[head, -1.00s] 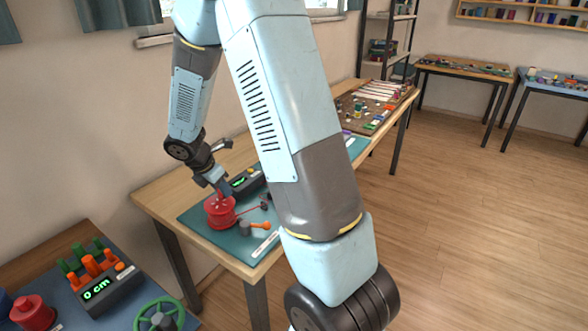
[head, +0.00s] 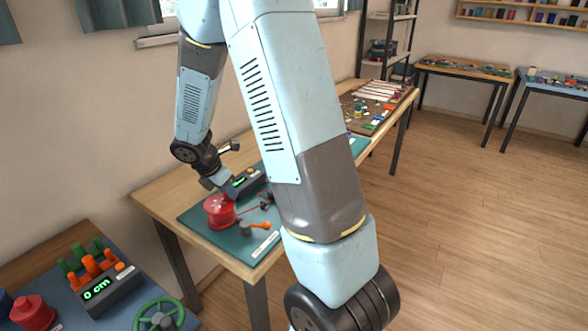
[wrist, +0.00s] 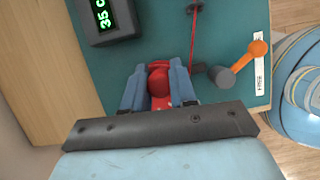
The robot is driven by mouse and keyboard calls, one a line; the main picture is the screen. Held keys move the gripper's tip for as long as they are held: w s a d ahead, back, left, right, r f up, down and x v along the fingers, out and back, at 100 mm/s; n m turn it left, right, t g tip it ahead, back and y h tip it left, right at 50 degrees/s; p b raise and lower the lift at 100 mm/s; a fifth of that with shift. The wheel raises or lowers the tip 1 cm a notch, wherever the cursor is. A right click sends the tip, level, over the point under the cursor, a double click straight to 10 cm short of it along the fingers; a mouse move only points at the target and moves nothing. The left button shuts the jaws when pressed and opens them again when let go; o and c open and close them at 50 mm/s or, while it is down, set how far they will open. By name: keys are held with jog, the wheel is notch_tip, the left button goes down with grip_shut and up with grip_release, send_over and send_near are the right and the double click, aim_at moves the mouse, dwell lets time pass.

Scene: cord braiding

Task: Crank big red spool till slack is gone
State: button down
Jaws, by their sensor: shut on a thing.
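The big red spool (head: 219,212) sits on the teal mat (head: 205,228) at the front end of the wooden table. My gripper (head: 232,193) is lowered over the spool's far right side. In the wrist view, its two blue fingers are shut on a red crank knob (wrist: 158,82), one finger on each side. Most of the spool is hidden beneath the gripper there. A red cord (wrist: 193,38) runs up from beside the fingers and looks fairly straight. A dark box (wrist: 106,18) shows green digits, sideways and partly cut off, seeming to read 35.
An orange-handled lever on a grey post (head: 252,227) stands right of the spool, near a white label. A blue table (head: 70,308) at lower left holds another display box (head: 104,287) and a green wheel (head: 160,313). Parts cover the far table end.

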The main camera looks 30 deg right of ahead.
aim_at(214, 198)
jog(key=shift+s+a+f, duration=0.1)
jog(key=shift+s+a, duration=0.1)
jog(key=shift+s, duration=0.65)
jog(key=s+a, duration=0.1)
jog(key=a, duration=0.1)
jog(key=shift+s+a, duration=0.35)
jog(key=shift+s, duration=0.05)
jog(key=shift+w+a, duration=1.25)
jog(key=shift+a, duration=0.3)
jog(key=w, duration=0.1)
jog(key=w+d, duration=0.1)
jog(key=w, duration=0.1)
jog(key=shift+w+d, duration=0.1)
jog(key=d, duration=0.4)
jog(key=shift+s+d, duration=0.4)
jog(key=shift+s, duration=0.45)
